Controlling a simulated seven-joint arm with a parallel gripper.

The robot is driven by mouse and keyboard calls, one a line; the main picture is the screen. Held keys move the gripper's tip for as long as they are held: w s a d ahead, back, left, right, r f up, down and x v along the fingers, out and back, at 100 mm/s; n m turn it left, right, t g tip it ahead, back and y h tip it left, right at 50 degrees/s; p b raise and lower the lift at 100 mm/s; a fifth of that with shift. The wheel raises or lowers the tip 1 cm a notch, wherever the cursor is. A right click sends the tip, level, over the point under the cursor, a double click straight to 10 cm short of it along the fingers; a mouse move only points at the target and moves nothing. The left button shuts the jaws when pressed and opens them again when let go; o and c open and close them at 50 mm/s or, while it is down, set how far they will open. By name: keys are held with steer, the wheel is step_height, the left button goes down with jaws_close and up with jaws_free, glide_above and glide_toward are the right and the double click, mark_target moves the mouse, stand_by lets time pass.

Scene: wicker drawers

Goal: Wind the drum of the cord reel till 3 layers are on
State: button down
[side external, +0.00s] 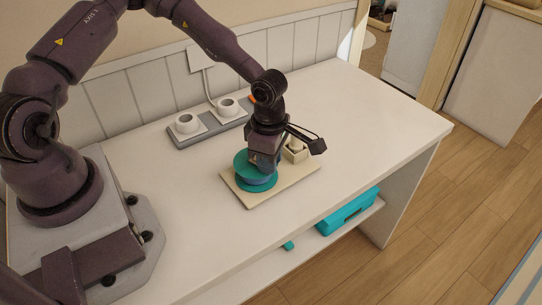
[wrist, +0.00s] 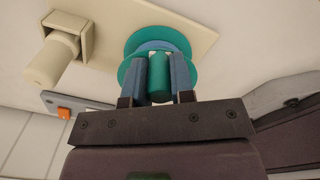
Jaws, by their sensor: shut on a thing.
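The cord reel's teal drum (side external: 246,177) stands on a cream base board (side external: 245,198) on the white counter. Blue shows between its flanges; I cannot count the layers. In the wrist view the drum (wrist: 125,72) is ahead of my gripper (wrist: 160,80). The gripper's two blue-grey fingers are shut on a teal upright knob (wrist: 160,90) at the drum. In the side view my gripper (side external: 262,168) is over the drum and hides part of it. A cream roller in a bracket (wrist: 55,62) stands on the same board beside the drum.
A grey strip with two white round fittings (side external: 187,123) lies at the back of the counter by the panelled wall. A teal box (side external: 348,212) sits on the shelf below. The counter right of the board is clear.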

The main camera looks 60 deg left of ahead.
steer(key=shift+r+m, duration=0.1)
steer(key=shift+m, duration=0.3)
steer(key=c, duration=1)
jaws_free()
steer(key=shift+s+d, duration=0.1)
steer(key=shift+r, duration=0.5)
step_height(320, 180, up, 12)
steer(key=shift+f, duration=0.1)
